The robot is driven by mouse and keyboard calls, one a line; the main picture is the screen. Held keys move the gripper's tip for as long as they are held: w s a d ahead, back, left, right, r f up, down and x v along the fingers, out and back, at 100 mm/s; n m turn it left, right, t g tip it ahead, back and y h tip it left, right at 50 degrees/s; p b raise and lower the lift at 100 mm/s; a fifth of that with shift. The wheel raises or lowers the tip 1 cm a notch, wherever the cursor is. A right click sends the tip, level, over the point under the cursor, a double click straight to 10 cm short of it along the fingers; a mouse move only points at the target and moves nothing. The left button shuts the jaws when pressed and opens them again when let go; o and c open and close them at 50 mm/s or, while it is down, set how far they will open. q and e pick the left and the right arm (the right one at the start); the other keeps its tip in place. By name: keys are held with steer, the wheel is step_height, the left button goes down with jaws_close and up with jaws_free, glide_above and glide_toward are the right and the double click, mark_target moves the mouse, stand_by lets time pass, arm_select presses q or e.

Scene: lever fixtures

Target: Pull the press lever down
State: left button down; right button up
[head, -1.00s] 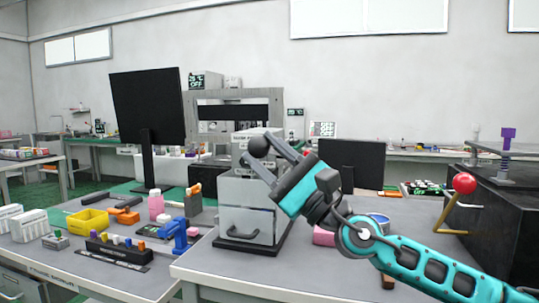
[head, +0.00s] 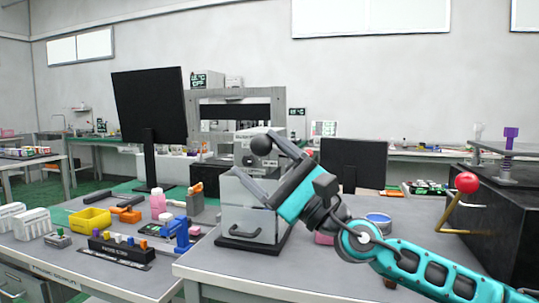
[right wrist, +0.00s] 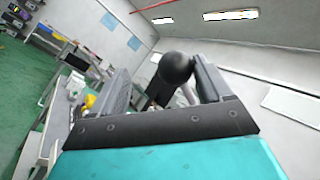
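The press lever's black ball knob (head: 261,145) shows at the front of the grey press (head: 250,205) on the near table. Most of the lever's arm is hidden. My right gripper (head: 252,153) reaches in from the right with its two fingers spread around the knob. In the right wrist view, the knob (right wrist: 178,66) stands between the open fingers, nearer the right one. I cannot tell whether either finger touches it. My left gripper is not in view.
A red-knobbed lever (head: 467,183) is on a black box (head: 500,215) at the right. A dark monitor (head: 352,165) stands behind my right arm. A yellow bin (head: 90,220) and blue and orange tools crowd the left table. The front of the near table is clear.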

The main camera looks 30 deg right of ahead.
steer(key=shift+o, duration=0.6)
steer(key=shift+w+a+f+g, duration=0.1)
steer(key=shift+a+f+g, duration=0.05)
steer(key=shift+f, duration=0.25)
steer(key=shift+w+a+f+g, duration=0.1)
steer(key=shift+f+g, duration=0.05)
steer(key=shift+f, duration=0.25)
steer(key=s+r+b+v, duration=0.1)
steer(key=b+v, duration=0.3)
steer(key=v, duration=1)
steer(key=shift+s, duration=0.15)
steer(key=shift+b, duration=0.35)
